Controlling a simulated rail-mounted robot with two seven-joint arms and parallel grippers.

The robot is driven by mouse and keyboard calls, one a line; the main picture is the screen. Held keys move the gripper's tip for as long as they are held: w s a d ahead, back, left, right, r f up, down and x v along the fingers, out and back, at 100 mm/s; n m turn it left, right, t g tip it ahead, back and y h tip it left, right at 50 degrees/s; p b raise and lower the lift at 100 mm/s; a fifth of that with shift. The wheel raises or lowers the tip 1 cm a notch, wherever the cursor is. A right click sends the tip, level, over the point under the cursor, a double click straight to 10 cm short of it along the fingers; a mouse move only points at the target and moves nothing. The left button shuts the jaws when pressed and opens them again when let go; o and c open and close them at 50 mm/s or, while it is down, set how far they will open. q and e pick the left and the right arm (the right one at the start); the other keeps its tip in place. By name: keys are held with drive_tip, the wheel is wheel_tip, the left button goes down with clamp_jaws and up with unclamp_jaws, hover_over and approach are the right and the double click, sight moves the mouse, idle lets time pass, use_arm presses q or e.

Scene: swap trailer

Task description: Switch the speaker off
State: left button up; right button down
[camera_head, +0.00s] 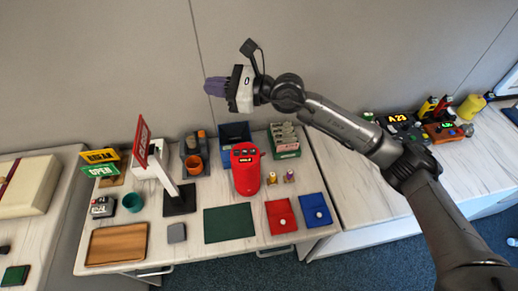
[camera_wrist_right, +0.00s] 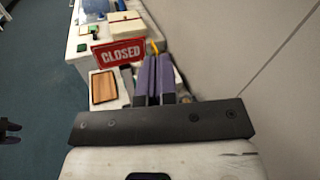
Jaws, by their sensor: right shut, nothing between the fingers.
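The red speaker (camera_head: 246,176) stands upright on the middle of the table in the head view, with a dark panel with small lit marks at its top. I cannot make out a switch or its setting. My right gripper (camera_head: 214,87) is high up against the wall, above and left of the speaker and well apart from it. Its purple fingers are together and empty, as they also are in the right wrist view (camera_wrist_right: 154,80). The speaker does not show in the wrist view. My left gripper is not in the head view.
Near the speaker are a blue bin (camera_head: 235,131), a green box (camera_head: 284,141), a red pouch (camera_head: 280,217), a blue pouch (camera_head: 316,210) and a green mat (camera_head: 228,223). A red-and-white sign (camera_head: 142,142) rises at the left, reading CLOSED in the wrist view (camera_wrist_right: 118,53).

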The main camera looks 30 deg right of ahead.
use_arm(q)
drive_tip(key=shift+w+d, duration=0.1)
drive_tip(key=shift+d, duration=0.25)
use_arm(e)
drive_tip(key=s+d+f+n+g+h, duration=0.1)
drive_tip(key=d+f+n+g+h, duration=0.1)
drive_tip(key=f, duration=0.3)
drive_tip(key=s+d+f+n+g+h, duration=0.2)
drive_tip(key=d+f+n+g+h, duration=0.1)
drive_tip(key=f+n+h, duration=0.1)
wheel_tip(320, 180, down, 2)
drive_tip(key=shift+f+n+h, duration=0.15)
drive_tip(key=shift+n+h, duration=0.15)
drive_tip(key=shift+h, duration=0.2)
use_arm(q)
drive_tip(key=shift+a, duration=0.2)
use_arm(e)
drive_tip(key=shift+f, duration=0.15)
drive_tip(key=b, duration=0.3)
hover_over(245, 153)
wheel_tip(245, 153, down, 7)
drive_tip(key=shift+f+b, duration=0.45)
drive_tip(key=shift+f, duration=0.3)
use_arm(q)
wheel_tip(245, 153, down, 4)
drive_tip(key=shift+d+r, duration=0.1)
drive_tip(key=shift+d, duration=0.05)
